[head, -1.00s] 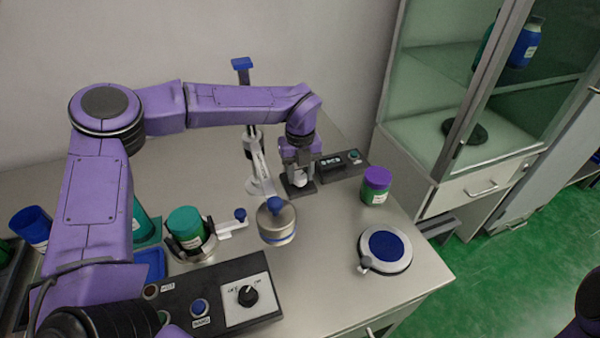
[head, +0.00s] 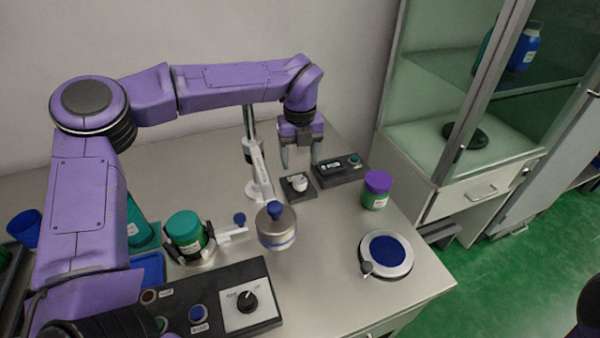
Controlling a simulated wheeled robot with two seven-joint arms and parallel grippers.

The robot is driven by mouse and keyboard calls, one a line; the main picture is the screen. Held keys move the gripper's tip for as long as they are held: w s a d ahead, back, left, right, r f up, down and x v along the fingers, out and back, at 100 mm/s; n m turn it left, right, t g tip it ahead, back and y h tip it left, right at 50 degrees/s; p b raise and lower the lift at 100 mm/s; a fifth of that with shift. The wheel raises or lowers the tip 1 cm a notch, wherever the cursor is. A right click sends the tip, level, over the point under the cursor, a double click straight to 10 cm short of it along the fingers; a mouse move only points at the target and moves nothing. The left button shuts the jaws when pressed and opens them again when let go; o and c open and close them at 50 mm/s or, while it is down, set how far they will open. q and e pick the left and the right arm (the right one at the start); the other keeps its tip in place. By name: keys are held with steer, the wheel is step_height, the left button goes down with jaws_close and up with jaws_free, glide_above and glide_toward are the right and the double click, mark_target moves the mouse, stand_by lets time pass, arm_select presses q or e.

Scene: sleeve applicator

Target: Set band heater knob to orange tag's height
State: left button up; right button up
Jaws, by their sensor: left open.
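My left gripper (head: 301,155) is open and empty, pointing down. It is just above a small black block (head: 299,187) with a round white knob (head: 299,181), apart from it. In front, a black panel (head: 225,278) has a white plate with a black dial knob (head: 247,302) and small lettering at its top. Left on that panel are a brownish disc (head: 149,296) and a blue disc (head: 198,313), each with a small label, and a partly hidden green disc. I cannot tell which knob is the band heater's. No clearly orange tag shows. My right gripper is out of view.
A black box with a small display (head: 340,168) adjoins the knob block. A purple-lidded green jar (head: 376,188), a round blue-topped device (head: 386,254), a metal cylinder with a blue knob (head: 277,229) and a green jar in a holder (head: 185,235) stand nearby. A slim post stands behind.

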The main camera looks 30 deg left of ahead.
arm_select(q)
steer(key=shift+r, duration=2)
